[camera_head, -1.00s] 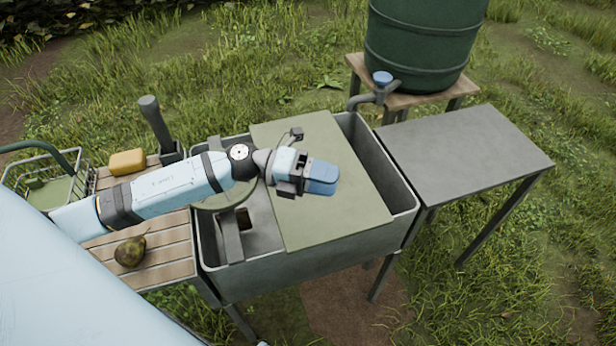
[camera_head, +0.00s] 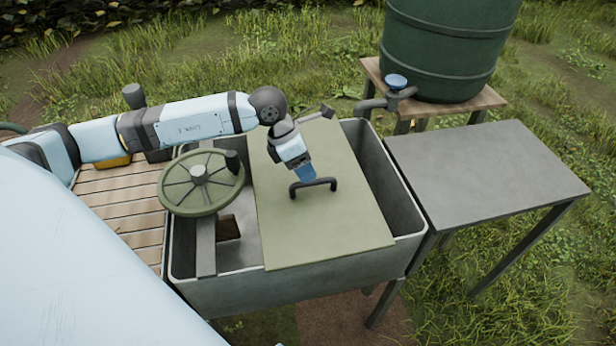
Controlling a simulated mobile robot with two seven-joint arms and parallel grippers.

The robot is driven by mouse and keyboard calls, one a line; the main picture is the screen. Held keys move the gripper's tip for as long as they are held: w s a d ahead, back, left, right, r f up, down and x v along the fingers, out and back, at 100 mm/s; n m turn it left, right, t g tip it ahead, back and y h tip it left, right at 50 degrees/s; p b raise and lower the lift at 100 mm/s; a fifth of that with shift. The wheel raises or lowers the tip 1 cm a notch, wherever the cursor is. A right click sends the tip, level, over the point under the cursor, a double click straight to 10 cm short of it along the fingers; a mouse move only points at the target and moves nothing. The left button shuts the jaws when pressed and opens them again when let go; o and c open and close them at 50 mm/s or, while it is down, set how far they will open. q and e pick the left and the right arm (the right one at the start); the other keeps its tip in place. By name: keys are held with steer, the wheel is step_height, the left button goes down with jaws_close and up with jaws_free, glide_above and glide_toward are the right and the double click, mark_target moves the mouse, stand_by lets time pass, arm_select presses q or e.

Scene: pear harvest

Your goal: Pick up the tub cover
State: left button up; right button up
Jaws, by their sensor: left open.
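The tub cover (camera_head: 325,235) is a flat olive-green board lying across the grey metal tub. A dark bar handle (camera_head: 328,183) stands on top of it. My left gripper (camera_head: 305,177) points down over the cover, its blue fingertips right at the handle's left part. It is open. The fingers overlap the handle in this view, and I cannot tell whether they touch it or straddle it. My right gripper is not in view.
The tub (camera_head: 285,295) shows an open part left of the cover, with a green handwheel (camera_head: 203,208) beside it. A slatted wooden bench (camera_head: 125,205) is at left. A bare grey table (camera_head: 485,175) stands right. A tap (camera_head: 385,103) and green barrel (camera_head: 445,45) are behind.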

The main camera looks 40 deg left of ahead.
mark_target(315, 182)
arm_select(q)
steer(key=x, duration=0.5)
steer(key=shift+w+d+f, duration=0.1)
steer(key=shift+d+f, duration=0.15)
steer(key=shift+r, duration=0.1)
jaws_close()
